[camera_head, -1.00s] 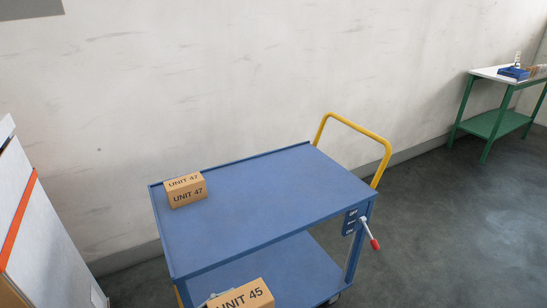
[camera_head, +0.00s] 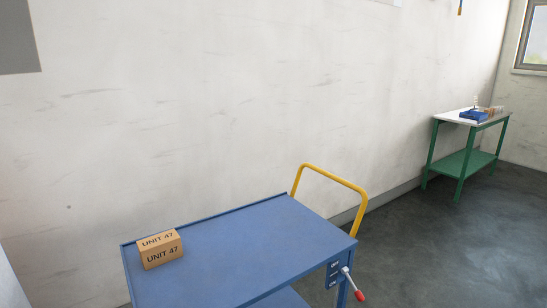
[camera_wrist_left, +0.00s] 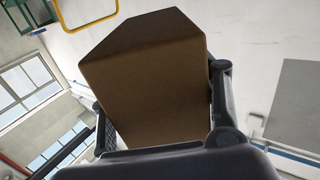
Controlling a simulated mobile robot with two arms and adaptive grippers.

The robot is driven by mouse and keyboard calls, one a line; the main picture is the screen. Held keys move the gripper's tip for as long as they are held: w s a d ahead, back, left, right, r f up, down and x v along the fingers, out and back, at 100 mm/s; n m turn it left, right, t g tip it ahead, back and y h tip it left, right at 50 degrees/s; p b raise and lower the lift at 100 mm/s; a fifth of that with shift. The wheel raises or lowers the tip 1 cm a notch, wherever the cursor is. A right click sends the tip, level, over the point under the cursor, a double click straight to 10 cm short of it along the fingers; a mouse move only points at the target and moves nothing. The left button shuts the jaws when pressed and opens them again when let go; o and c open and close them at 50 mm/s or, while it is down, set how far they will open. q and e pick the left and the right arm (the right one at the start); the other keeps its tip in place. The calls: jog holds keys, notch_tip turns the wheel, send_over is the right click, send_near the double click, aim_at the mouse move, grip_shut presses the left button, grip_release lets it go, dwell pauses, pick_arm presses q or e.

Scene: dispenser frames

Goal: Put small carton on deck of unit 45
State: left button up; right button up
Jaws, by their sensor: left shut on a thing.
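In the left wrist view my left gripper (camera_wrist_left: 162,100) is shut on a plain brown carton (camera_wrist_left: 150,75), with a dark finger on each side of it. No label shows on the faces visible there. In the head view a blue cart (camera_head: 235,245) stands against the wall, cut off by the lower edge. A small brown carton marked UNIT 47 (camera_head: 161,250) sits on the left end of its top deck. My left gripper and the held carton are out of the head view. My right gripper is in neither view.
The cart has a yellow push handle (camera_head: 335,178) at its far right end and a red-tipped lever (camera_head: 358,295) on its right corner. Most of the top deck is bare. A green table (camera_head: 468,162) with a blue tray (camera_head: 474,115) stands at the far right.

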pick_arm(q)
jog(key=shift+s+a+r, duration=0.15)
jog(key=shift+a+r, duration=0.05)
jog(key=shift+r, duration=0.15)
